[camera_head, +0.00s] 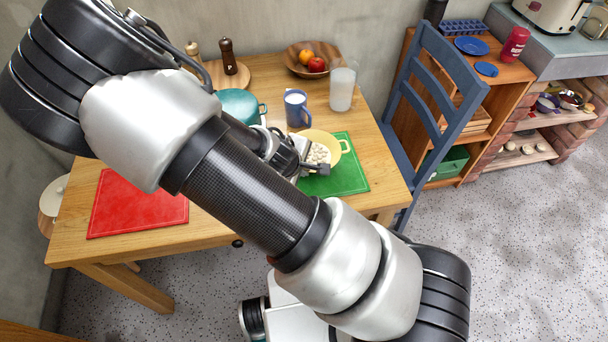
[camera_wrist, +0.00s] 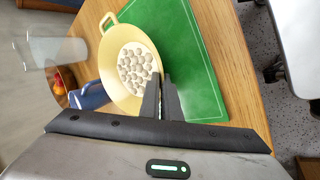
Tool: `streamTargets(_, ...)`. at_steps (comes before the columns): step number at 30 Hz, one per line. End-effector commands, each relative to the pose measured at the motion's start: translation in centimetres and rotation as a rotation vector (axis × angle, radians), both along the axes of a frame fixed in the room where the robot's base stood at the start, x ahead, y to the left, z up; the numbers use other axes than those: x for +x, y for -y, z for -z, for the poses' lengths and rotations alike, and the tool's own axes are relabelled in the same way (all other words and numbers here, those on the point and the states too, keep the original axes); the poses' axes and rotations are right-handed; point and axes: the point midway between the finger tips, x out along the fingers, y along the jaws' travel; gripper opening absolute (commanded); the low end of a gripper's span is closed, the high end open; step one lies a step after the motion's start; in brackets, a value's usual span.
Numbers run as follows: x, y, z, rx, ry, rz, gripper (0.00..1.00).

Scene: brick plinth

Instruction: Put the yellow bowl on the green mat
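The yellow bowl (camera_head: 321,138) has side handles and holds many small white round pieces. In the head view it overlaps the back left part of the green mat (camera_head: 350,177). In the wrist view the bowl (camera_wrist: 112,72) overlaps the left edge of the mat (camera_wrist: 190,45). I cannot tell whether it rests there or hangs just above. My gripper (camera_wrist: 161,80) has its two dark fingers close together at the bowl's near rim and looks shut on it. The far handle shows; the near one is hidden. In the head view my arm partly hides the gripper (camera_head: 318,168).
A blue mug (camera_head: 296,108) stands close behind the bowl, with a teal pot (camera_head: 239,105) to its left. A clear pitcher (camera_head: 342,88) and a wooden fruit bowl (camera_head: 296,66) stand farther back. A red mat (camera_head: 130,205) lies left. A blue chair (camera_head: 408,120) stands right.

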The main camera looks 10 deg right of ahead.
Motion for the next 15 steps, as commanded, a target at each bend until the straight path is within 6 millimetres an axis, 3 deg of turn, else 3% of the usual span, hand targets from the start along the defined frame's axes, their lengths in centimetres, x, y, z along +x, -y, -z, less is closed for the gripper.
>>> streamTargets(5, 0.0, 0.1, 2.4, -0.001, 0.000, 0.002, 0.00)
streamTargets(15, 0.0, 0.0, 2.8, 0.000, 0.001, 0.002, 0.00)
